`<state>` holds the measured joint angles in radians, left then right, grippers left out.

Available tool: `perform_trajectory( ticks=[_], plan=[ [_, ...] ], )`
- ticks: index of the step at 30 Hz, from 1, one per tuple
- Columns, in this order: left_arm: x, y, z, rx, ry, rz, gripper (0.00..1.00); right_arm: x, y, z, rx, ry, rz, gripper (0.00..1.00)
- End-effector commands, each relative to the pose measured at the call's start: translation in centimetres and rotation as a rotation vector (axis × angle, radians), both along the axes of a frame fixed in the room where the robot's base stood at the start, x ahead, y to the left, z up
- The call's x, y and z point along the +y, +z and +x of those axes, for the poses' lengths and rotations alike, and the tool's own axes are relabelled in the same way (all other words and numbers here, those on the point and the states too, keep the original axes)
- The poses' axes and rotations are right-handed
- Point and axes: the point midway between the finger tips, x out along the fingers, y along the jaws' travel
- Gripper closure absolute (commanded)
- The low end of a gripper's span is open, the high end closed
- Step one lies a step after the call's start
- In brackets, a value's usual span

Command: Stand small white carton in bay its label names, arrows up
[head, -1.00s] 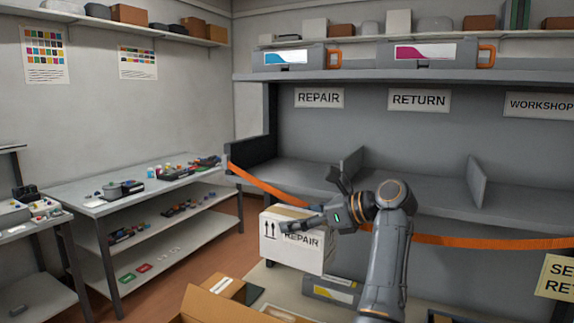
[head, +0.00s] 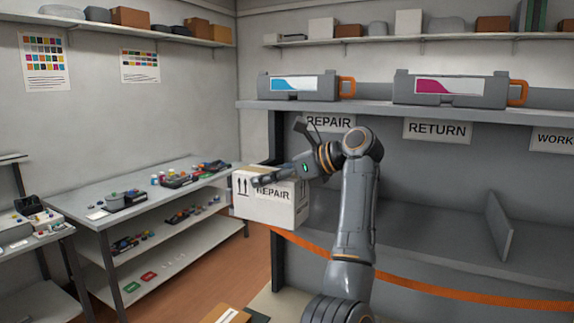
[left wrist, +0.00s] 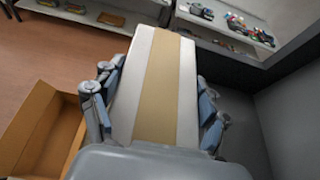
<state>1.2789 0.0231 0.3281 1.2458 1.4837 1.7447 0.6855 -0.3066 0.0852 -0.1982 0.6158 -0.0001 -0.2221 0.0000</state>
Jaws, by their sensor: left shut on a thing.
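The white carton (head: 290,209) hangs in the air in the head view, close to upright. Its front reads REPAIR and shows two arrows pointing up. My left gripper (head: 268,181) is shut on it near its top, with one finger across the front. In the left wrist view, fingers press both sides of the carton (left wrist: 157,95), whose tan tape strip runs along its top. The REPAIR sign (head: 320,122) is partly covered by my left arm. The REPAIR bay lies behind that arm, mostly hidden. The RETURN sign (head: 437,129) marks the bay to its right. My right gripper is out of view.
An orange strap (head: 440,289) crosses in front of the bays, below the carton. A dark end panel (head: 278,150) stands just behind the carton. A divider (head: 498,228) stands on the shelf at right. An open cardboard box (left wrist: 40,130) is below left in the wrist view.

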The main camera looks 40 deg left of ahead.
Motion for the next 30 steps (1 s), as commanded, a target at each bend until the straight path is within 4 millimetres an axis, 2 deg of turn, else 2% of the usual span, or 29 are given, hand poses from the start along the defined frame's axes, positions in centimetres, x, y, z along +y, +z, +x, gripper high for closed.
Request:
perform_trajectory(
  ticks=[1, 4, 11, 21, 24, 30],
  plan=[
    [0.4, 0.7, 0.9, 0.004, 0.001, 0.002, 0.73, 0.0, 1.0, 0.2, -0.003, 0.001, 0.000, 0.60],
    [0.8, 0.6, 2.3, 0.002, 0.000, 0.003, 0.73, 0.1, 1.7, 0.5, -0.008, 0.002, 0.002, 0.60],
    [1.2, 0.2, 3.7, -0.001, 0.001, 0.002, 0.73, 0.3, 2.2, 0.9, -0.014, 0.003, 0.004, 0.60],
    [2.3, 0.4, 7.0, 0.001, 0.000, 0.001, 0.73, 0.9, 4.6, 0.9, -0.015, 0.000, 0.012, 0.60],
    [2.2, -0.8, 7.0, 0.002, 0.002, 0.003, 0.73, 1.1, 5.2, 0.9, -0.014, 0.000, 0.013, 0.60],
    [2.2, -1.5, 6.9, -0.003, 0.002, 0.002, 0.73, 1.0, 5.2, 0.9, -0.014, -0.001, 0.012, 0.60]
  ],
)
